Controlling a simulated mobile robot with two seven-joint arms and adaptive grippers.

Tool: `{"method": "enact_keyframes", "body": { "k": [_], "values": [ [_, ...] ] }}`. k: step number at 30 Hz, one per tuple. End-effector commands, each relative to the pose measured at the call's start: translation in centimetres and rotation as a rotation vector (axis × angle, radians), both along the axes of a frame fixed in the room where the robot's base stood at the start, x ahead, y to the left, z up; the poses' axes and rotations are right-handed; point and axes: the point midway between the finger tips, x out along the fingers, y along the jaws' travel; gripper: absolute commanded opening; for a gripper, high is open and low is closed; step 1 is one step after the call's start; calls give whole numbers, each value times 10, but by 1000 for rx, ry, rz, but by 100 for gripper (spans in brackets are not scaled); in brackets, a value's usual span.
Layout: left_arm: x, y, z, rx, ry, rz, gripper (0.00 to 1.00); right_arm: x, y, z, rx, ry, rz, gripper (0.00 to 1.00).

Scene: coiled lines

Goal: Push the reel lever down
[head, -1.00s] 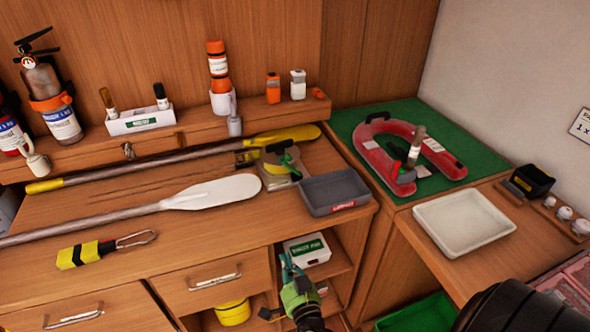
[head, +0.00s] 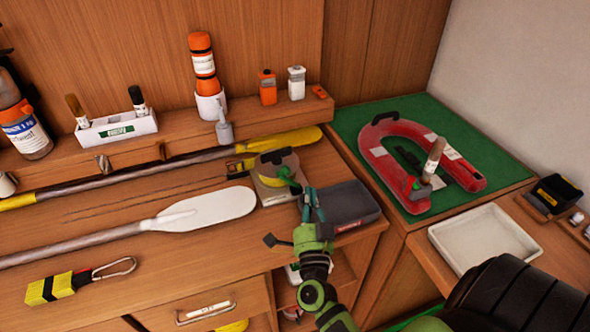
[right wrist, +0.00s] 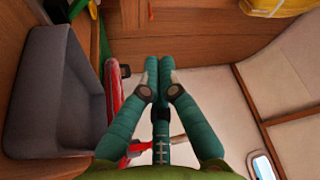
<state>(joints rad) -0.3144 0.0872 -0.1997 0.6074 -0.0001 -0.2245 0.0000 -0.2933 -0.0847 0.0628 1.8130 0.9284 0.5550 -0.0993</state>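My right gripper (head: 312,207) is just in front and to the right of the reel, near the grey tray. Its fingertips partly overlap the tray in the head view. In the right wrist view its two teal fingers (right wrist: 158,68) come together at the tips with nothing between them. The reel is not clearly seen there. My left gripper is not in view.
The grey tray (head: 352,207) stands close right of the reel; it also shows in the right wrist view (right wrist: 45,130). A white paddle (head: 205,212) lies to the left, a yellow paddle (head: 285,142) behind. A red horseshoe float (head: 385,155) lies on green matting.

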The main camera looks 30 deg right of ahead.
Motion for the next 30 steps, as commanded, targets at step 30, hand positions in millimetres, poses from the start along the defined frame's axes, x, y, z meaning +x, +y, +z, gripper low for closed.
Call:
{"method": "enact_keyframes", "body": {
  "k": [30],
  "values": [
    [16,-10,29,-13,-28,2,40,92,-21,0,-1,0,0,0]
  ]
}}
